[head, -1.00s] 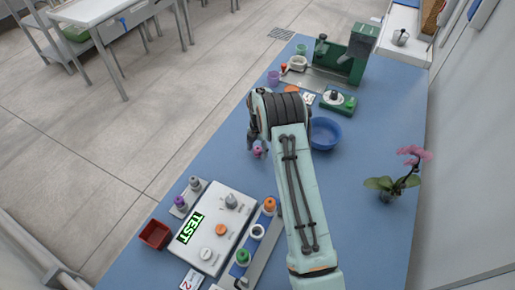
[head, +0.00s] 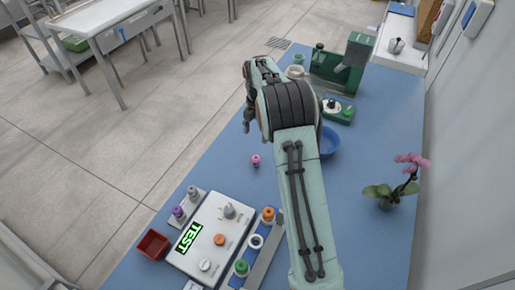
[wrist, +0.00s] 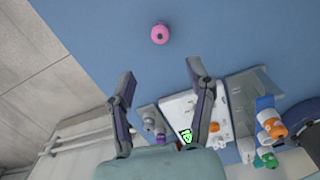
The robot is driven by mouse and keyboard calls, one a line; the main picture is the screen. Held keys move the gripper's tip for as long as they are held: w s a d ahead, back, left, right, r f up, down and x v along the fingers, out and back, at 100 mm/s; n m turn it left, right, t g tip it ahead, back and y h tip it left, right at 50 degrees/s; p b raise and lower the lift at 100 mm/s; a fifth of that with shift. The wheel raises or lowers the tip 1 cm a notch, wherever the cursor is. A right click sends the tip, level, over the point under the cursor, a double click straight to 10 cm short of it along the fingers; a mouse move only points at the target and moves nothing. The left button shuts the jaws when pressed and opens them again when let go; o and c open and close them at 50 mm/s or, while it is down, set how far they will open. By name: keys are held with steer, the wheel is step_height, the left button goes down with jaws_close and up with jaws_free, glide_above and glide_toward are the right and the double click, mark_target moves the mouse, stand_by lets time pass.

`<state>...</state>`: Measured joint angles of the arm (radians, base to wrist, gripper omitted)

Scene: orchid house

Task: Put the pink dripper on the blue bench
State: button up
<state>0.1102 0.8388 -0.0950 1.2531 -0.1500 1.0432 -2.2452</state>
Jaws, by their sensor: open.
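The pink dripper (head: 256,160) stands by itself on the blue bench (head: 205,165), left of my arm in the head view. In the wrist view the pink dripper (wrist: 160,33) sits on bare blue surface, beyond my fingertips and clear of them. My gripper (wrist: 160,75) is open with nothing between its fingers. In the head view my gripper (head: 247,122) is partly hidden by my wrist and appears raised above the bench.
A white test box (head: 210,237) with knobs stands at the front, beside a red bin (head: 152,245) and a rack of coloured caps (head: 262,240). A blue bowl (head: 329,142), partly behind my arm, an orchid (head: 392,190) and a green machine (head: 343,68) stand farther right and back.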

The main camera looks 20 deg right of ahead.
steer(key=s+a+r+m, duration=0.5)
steer(key=s+r+m, duration=0.5)
steer(key=s+r, duration=0.25)
steer(key=s+a+m, duration=0.2)
steer(key=s+m, duration=0.5)
steer(key=s, duration=0.4)
steer(key=s+a+f+m, duration=0.1)
steer(key=s+m, duration=0.6)
steer(key=s, duration=0.5)
steer(key=shift+a+y, duration=0.35)
steer(key=shift+y, duration=0.05)
steer(key=shift+f, duration=0.1)
